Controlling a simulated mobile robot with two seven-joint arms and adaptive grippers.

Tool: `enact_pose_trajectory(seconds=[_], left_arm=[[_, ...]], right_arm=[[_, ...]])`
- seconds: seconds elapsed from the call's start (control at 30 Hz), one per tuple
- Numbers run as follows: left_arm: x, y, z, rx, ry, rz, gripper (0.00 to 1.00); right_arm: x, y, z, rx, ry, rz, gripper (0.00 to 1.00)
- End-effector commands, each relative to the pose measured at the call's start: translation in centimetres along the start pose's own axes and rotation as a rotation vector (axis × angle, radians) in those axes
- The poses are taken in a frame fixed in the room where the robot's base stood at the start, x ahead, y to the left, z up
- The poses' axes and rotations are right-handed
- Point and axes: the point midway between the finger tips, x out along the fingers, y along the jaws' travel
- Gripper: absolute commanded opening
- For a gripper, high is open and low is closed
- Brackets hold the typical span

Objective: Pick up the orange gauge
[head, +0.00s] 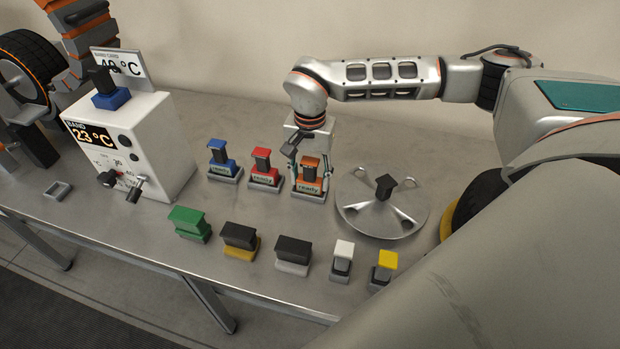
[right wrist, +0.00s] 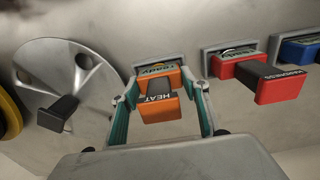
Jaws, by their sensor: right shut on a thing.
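The orange gauge (head: 311,162) has a dark band and an orange top; the word HEAT shows on it in the right wrist view (right wrist: 160,108). It stands at a grey holder (head: 307,194) with a "ready" plate, and I cannot tell whether it is lifted clear. My right gripper (head: 311,178) reaches down from above and is shut on the gauge, one finger on each side. Both fingers (right wrist: 166,90) also show in the right wrist view. My left gripper is not in view.
Red (head: 262,160) and blue (head: 218,152) gauges stand left of the orange one. A round metal disc (head: 355,207) with a black knob is at its right. Several coloured blocks, including a green one (head: 188,220), line the front. A white temperature box (head: 150,140) stands at left.

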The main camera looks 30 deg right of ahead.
Motion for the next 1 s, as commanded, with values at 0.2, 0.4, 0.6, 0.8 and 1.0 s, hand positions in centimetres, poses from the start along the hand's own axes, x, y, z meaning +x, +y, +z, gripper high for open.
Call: enact_pose_trajectory(seconds=[0.2, 0.4, 0.6, 0.8, 1.0], left_arm=[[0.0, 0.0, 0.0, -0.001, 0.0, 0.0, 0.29], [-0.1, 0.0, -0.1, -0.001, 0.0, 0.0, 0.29], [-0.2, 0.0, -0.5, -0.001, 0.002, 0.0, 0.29], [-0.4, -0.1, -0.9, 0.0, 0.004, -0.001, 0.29], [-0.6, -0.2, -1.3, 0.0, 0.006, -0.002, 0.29]], right_arm=[[-0.4, 0.0, 0.0, 0.0, 0.001, -0.002, 0.2], [-2.2, -0.1, -0.1, 0.0, 0.003, -0.004, 0.2], [-6.5, -0.1, -0.1, 0.0, 0.005, -0.006, 0.2], [-12.3, -0.1, -0.1, 0.0, 0.005, -0.006, 0.2], [-16.8, -0.1, -0.1, 0.0, 0.003, -0.003, 0.2]])
